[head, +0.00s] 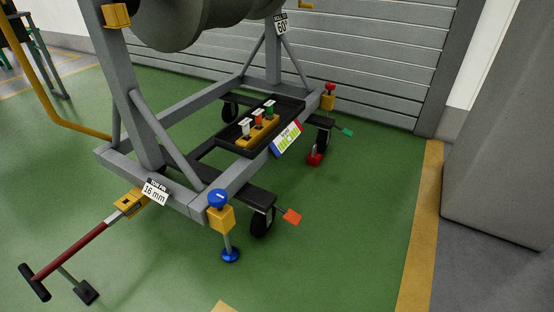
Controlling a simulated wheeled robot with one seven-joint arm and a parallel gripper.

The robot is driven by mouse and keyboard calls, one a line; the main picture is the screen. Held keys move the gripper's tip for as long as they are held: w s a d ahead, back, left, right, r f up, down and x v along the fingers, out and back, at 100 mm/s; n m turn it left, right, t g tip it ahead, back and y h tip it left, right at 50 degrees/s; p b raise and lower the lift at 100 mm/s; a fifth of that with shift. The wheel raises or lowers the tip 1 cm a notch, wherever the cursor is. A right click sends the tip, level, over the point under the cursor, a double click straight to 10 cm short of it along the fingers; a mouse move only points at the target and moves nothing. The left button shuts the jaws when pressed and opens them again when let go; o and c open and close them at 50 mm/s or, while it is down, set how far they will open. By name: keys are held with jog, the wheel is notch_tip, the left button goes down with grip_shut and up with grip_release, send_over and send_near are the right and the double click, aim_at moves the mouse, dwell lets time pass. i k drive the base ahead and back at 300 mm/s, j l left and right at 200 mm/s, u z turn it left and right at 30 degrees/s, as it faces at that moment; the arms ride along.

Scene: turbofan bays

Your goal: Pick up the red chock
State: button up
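A small red block (314,158), which looks like the red chock, is on the green floor at the foot of the stand's far right caster wheel (322,139). It is small and partly in shadow, so I cannot tell its exact shape or whether it touches the wheel. My gripper is not in view.
The grey wheeled stand (160,181) fills the middle, with a black tray (226,141) of small coloured items. A blue-knobbed jack (230,255) and a red-handled tow bar (75,250) stick out in front. Green floor right of the stand is clear up to a grey block (500,150).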

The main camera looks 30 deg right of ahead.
aim_at(313, 158)
jog(key=i+l+u, duration=0.45)
jog(key=l, duration=0.25)
jog(key=i+l+u, duration=0.2)
jog(key=l, duration=0.15)
jog(key=i+l+u, duration=0.2)
jog(key=l, duration=0.2)
jog(key=i+l, duration=0.15)
jog(key=l, duration=0.4)
jog(key=i+l+u, duration=0.1)
jog(key=l, duration=0.45)
jog(key=i+l, duration=0.1)
jog(key=l, duration=0.45)
jog(key=i+l+u, duration=0.1)
jog(key=l, duration=0.45)
jog(key=i+l, duration=0.1)
jog(key=l, duration=0.45)
jog(key=i+l, duration=0.15)
jog(key=l, duration=0.2)
